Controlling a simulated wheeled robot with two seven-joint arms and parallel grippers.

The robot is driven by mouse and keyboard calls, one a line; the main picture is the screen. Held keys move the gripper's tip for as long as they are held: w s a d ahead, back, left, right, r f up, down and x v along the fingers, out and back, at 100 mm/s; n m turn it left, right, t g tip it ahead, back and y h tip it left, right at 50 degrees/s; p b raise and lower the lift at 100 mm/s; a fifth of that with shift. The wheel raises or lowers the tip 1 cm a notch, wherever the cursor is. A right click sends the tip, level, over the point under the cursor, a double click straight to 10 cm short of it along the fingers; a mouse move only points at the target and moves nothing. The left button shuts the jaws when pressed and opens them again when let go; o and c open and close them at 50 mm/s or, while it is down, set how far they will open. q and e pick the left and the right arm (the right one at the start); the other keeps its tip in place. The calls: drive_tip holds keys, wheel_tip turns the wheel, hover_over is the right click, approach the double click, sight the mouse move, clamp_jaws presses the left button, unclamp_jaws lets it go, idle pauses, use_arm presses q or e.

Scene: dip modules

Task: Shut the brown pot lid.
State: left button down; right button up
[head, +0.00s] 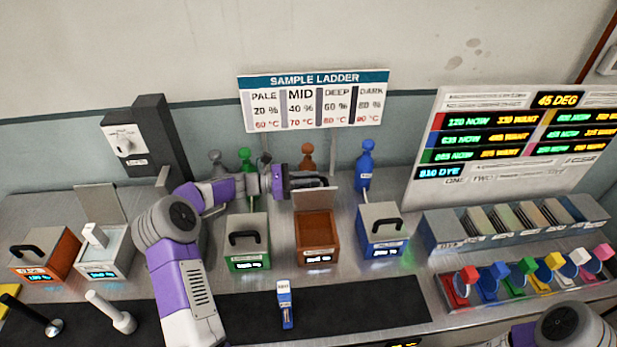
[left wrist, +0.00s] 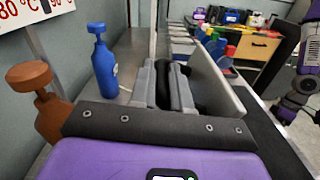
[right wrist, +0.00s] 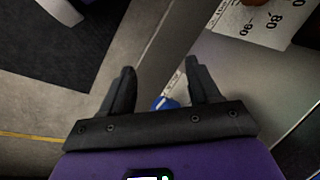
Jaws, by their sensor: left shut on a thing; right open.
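The brown pot (head: 316,250) stands mid-bench in the head view, its inside showing. Its lid (head: 315,199) stands upright at the pot's back edge; its pale plate also shows in the left wrist view (left wrist: 215,85). My left gripper (head: 310,182) is behind the raised lid. In the left wrist view its fingers (left wrist: 165,85) are shut on the black lid handle, which they partly hide. My right gripper (right wrist: 160,85) is open, away from the pot; a small blue thing shows beyond its fingers. Only the right arm shows at the head view's bottom right.
A green pot (head: 247,252) and a blue pot (head: 383,237), both lidded, flank the brown one. Bottles, including a blue one (head: 366,165), stand behind. A blue-and-white item (head: 285,305) is on the dark mat in front. Slotted racks (head: 440,235) are at the right.

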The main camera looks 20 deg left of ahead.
sight(311, 192)
use_arm(q)
drive_tip(key=s+d+m, duration=0.1)
drive_tip(key=s+m+b, duration=0.1)
drive_tip(key=s+m, duration=0.1)
drive_tip(key=shift+d+f, duration=0.1)
drive_tip(key=shift+d, duration=0.25)
drive_tip(key=shift+s+d+f, duration=0.1)
drive_tip(key=shift+s+d, duration=0.2)
drive_tip(key=shift+s, duration=0.15)
drive_tip(key=c, duration=1.1)
unclamp_jaws()
drive_tip(key=v, duration=0.7)
drive_tip(key=shift+s+a+p, duration=0.2)
drive_tip(key=shift+a+p, duration=0.05)
drive_tip(key=shift+p, duration=0.05)
